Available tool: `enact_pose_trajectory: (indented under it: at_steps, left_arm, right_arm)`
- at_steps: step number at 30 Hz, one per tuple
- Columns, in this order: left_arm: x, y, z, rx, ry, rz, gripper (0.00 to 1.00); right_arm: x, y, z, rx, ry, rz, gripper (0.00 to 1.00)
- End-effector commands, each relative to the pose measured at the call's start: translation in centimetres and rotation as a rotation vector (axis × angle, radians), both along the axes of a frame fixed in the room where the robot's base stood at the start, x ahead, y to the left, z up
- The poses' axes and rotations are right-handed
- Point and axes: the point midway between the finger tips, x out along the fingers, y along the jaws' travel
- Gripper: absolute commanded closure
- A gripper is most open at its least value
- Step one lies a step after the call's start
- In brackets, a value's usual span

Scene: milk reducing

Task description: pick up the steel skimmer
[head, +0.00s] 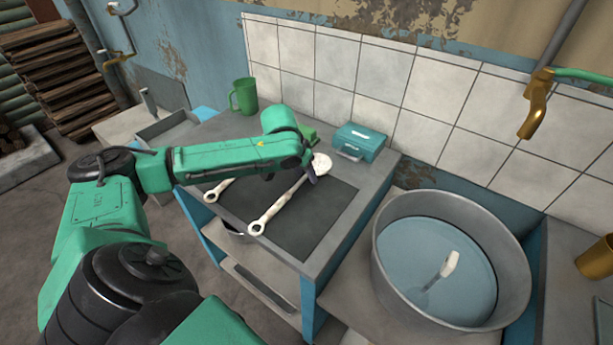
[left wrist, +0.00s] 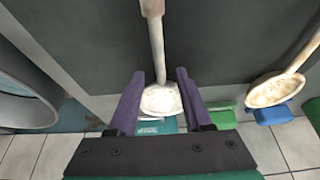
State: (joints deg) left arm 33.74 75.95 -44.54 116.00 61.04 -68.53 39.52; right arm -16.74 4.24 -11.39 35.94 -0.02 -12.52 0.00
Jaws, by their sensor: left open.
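Two pale, long-handled utensils lie on the dark mat (head: 322,222); both have a round, speckled head, and I cannot tell for sure which is the steel skimmer. The nearer utensil (head: 283,206) has its ringed handle end toward the front and its head beside my left gripper (head: 309,172). In the left wrist view, this utensil's head (left wrist: 162,99) lies between the open purple fingers of my left gripper (left wrist: 158,80). The second utensil (head: 216,191) is mostly hidden behind my left arm; its head (left wrist: 274,91) shows right of the fingers in the wrist view. My right gripper is not in view.
A teal box (head: 359,141) stands behind the mat near the tiled wall. A green mug (head: 244,96) stands at the back left. A large metal basin (head: 380,250) with blue liquid and a pale object in it stands to the right.

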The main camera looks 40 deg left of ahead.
Motion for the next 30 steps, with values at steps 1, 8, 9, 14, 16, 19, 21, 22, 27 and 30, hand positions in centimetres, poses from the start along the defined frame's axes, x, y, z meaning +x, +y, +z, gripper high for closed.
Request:
enact_pose_trajectory:
  at_steps: [1, 8, 9, 14, 16, 19, 21, 22, 27, 30]
  left_arm:
    - [0.2, 0.0, -0.3, 0.000, 0.000, 0.001, 0.50]
    - [0.2, 0.0, -0.4, 0.000, -0.001, 0.000, 0.65]
    - [0.2, 0.0, -0.4, 0.000, -0.001, 0.000, 0.81]
    - [0.2, 0.0, -0.4, 0.000, -0.001, 0.000, 1.00]
    - [0.2, 0.0, -0.3, 0.000, -0.002, 0.000, 1.00]
    - [0.2, 0.0, -0.3, 0.000, -0.002, 0.000, 1.00]
    - [0.2, 0.0, -0.3, 0.000, -0.002, 0.000, 1.00]
    - [0.2, 0.0, -0.2, 0.001, -0.002, 0.000, 1.00]
    - [0.3, 0.1, 1.5, 0.001, -0.005, 0.000, 1.00]
    - [0.3, 0.0, 3.8, -0.001, -0.008, 0.001, 1.00]
  right_arm:
    - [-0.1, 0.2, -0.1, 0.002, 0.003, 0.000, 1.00]
    - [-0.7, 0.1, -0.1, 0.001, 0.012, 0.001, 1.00]
    - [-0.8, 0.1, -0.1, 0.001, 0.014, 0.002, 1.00]
    - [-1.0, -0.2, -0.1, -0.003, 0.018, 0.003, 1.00]
    - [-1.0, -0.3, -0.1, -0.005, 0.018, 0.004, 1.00]
    - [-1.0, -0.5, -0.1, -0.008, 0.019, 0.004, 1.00]
    - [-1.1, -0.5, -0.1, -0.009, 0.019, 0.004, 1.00]
    - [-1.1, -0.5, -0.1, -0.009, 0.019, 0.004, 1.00]
    - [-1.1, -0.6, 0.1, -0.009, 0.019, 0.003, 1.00]
    - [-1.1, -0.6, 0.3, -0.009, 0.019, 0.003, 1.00]
